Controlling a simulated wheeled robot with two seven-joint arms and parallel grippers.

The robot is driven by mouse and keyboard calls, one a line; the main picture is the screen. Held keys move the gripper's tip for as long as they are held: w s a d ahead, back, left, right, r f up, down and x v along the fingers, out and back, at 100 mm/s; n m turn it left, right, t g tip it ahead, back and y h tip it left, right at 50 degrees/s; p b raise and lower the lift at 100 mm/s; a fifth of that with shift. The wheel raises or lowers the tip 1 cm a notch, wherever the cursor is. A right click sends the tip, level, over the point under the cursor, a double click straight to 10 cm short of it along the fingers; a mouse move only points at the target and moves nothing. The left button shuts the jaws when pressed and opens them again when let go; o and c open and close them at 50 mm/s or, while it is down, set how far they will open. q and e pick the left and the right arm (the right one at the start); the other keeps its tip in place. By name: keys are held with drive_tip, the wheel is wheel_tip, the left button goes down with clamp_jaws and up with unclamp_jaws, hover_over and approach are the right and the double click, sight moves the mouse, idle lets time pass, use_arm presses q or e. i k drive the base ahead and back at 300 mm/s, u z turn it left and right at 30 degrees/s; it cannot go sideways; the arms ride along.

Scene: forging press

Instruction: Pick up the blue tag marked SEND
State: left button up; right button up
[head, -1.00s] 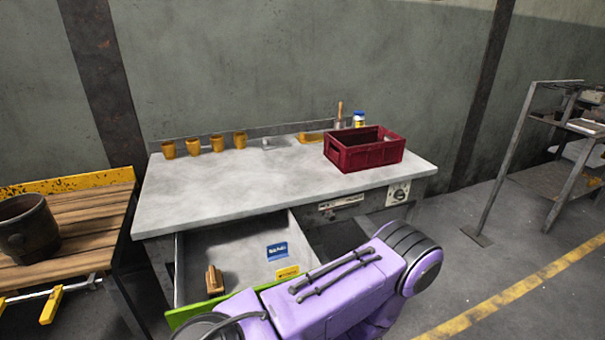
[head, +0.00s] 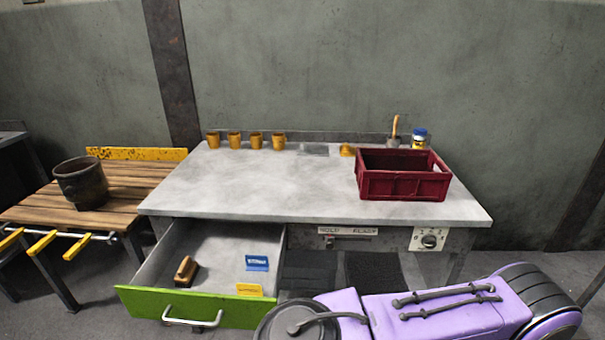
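A blue tag (head: 257,263) with white lettering too small to read surely stands in the open drawer (head: 215,250), toward its right side. A yellow tag (head: 249,290) is in front of it, near the drawer's green front. A brown wooden-backed brush or block (head: 186,270) lies to the left in the same drawer. A purple arm link of mine crosses the lower right, just right of the drawer. Neither of my grippers is in view.
The drawer belongs to a grey-topped bench. On the bench are a red crate (head: 405,186), several orange cups (head: 245,141), a jar (head: 419,139) and a tool with a wooden handle (head: 395,130). A wooden table (head: 118,193) with a dark bucket (head: 82,185) stands at left.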

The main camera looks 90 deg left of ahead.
sight(253, 263)
drive_tip(key=u, duration=2.2)
